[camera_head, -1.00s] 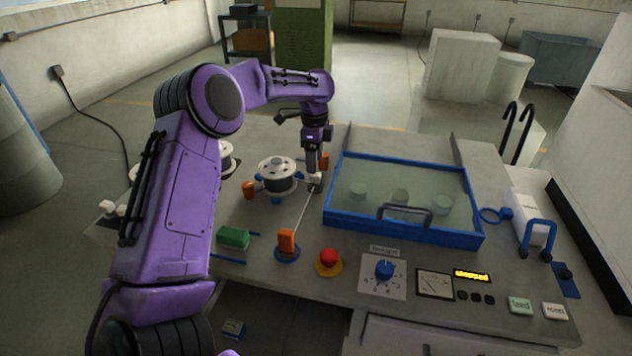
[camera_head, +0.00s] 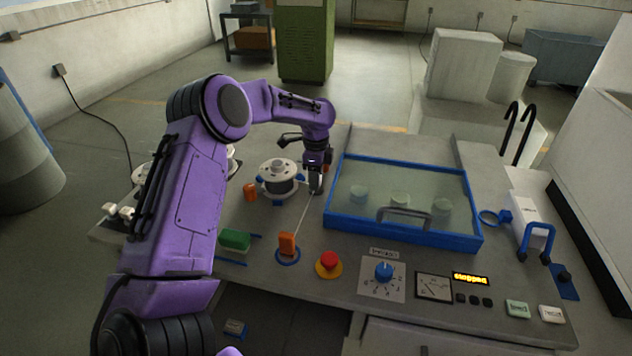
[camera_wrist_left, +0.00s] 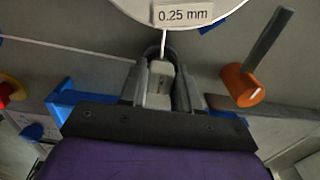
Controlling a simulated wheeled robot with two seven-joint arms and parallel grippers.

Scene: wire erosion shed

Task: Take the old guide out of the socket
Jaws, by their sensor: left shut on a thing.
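My left gripper (camera_head: 316,188) points down at the table, just right of the metal spool (camera_head: 279,176). In the left wrist view its fingers (camera_wrist_left: 160,92) are shut on a small light grey block, the guide (camera_wrist_left: 158,82). The socket under the guide is hidden by the fingers, so I cannot tell whether the guide still sits in it. A thin pale wire (camera_head: 303,213) runs between the orange lever (camera_head: 287,243) and the gripper area. My right gripper is not in view.
A blue-framed tank cover (camera_head: 400,198) stands close right of the gripper. An orange knob (camera_wrist_left: 242,85) is beside the fingers. A green block (camera_head: 234,240) and a red button (camera_head: 329,260) are nearer. Small pale pieces (camera_head: 119,212) lie at the far left.

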